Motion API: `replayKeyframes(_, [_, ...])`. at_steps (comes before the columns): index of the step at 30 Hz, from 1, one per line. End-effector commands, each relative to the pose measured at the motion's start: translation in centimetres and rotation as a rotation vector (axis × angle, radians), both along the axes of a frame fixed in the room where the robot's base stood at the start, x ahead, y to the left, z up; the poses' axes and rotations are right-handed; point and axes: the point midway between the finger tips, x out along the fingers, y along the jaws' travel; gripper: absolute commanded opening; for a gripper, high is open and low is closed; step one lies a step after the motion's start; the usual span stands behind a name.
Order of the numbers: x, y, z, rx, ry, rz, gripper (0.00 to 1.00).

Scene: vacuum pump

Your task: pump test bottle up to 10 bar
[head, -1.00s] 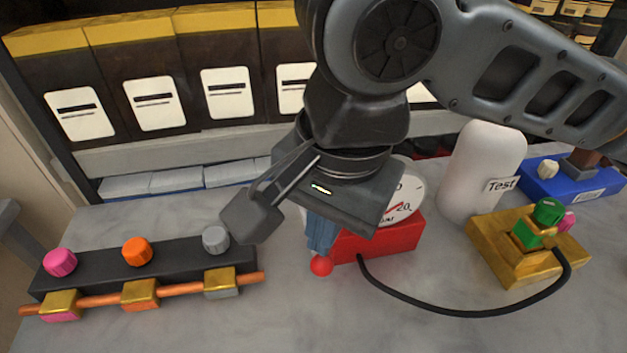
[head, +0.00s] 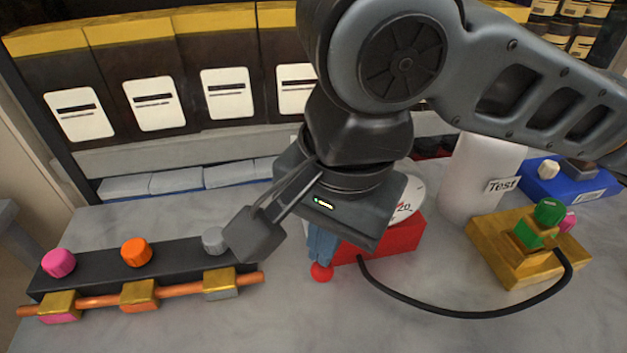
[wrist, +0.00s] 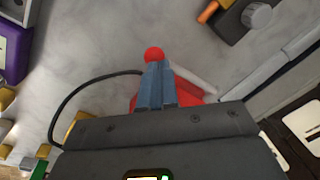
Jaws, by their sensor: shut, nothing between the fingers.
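A white bottle labelled "Test" (head: 482,180) stands upright at the right in the head view. A red pump base (head: 395,240) carries a round white gauge (head: 412,195), partly covered by my gripper; its reading cannot be made out. A red ball (head: 321,272), which looks like a handle end, is at the pump's left front. My gripper (head: 320,257) points down with its blue-grey fingers shut and empty, right at the ball. In the wrist view the ball (wrist: 154,54) shows just beyond the fingertips (wrist: 157,68); contact cannot be told.
A black hose (head: 455,312) runs from the pump to a brass block (head: 490,255) with a green knob (head: 547,211). At the left is a black manifold (head: 180,262) with pink, orange and grey knobs. A blue box (head: 575,182) stands far right. Front counter is clear.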

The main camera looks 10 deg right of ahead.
Motion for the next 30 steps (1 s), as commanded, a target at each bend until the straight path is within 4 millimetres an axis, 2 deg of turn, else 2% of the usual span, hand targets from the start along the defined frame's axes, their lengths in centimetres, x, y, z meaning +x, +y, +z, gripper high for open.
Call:
replayKeyframes(22, [-0.1,0.0,-0.1,0.000,0.000,0.000,0.00])
replayKeyframes(30, [0.6,0.0,1.0,0.002,0.000,-0.001,0.00])
